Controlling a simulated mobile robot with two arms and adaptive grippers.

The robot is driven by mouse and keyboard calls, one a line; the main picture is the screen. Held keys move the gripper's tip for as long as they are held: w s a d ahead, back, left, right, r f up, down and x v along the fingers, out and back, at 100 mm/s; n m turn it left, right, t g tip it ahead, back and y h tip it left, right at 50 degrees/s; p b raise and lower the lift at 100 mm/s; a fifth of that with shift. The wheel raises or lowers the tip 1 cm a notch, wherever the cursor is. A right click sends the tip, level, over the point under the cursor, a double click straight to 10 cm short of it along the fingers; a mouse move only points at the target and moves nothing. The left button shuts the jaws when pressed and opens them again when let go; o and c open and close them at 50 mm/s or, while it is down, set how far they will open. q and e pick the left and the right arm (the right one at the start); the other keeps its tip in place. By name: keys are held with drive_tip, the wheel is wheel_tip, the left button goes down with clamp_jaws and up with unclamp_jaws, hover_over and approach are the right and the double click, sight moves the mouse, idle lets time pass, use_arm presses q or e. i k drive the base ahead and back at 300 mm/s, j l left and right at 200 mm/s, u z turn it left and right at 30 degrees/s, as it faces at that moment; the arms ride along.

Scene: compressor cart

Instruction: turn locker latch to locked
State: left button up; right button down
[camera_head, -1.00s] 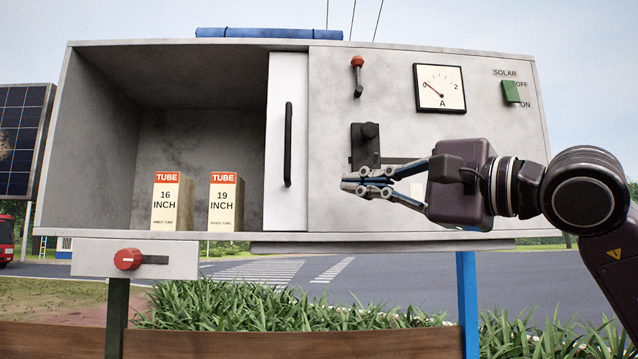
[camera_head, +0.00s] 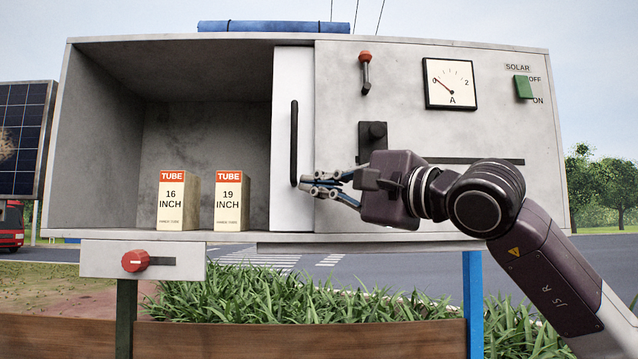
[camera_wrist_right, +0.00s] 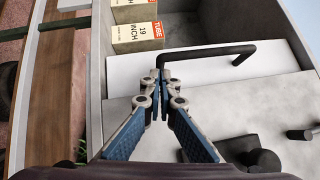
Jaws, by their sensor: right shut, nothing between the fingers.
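The grey locker cabinet (camera_head: 90,130) has a white door panel (camera_head: 285,80) with a vertical black handle (camera_head: 294,145); its left part stands open. No part is labelled as the latch. A black plate with a round black knob (camera_head: 375,130) sits right of the door, partly behind my right gripper. A red-tipped lever (camera_head: 366,70) hangs above it. My right gripper (camera_head: 306,185) is shut and empty, its tips at the handle's lower end; I cannot tell if they touch. In the right wrist view the tips (camera_wrist_right: 160,78) are beside the handle (camera_wrist_right: 205,52). My left gripper is out of view.
Two tube boxes, 16 inch (camera_head: 174,200) and 19 inch (camera_head: 230,200), stand on the cabinet floor. A red knob (camera_head: 134,261) is on a small panel below. A gauge (camera_head: 450,84) and green solar switch (camera_head: 523,87) are at upper right.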

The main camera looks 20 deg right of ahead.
sight(134, 261)
drive_tip(key=i+j, duration=0.1)
drive_tip(key=j, duration=0.4)
drive_tip(key=i+j, duration=0.1)
drive_tip(key=j, duration=0.85)
drive_tip(key=k, duration=0.1)
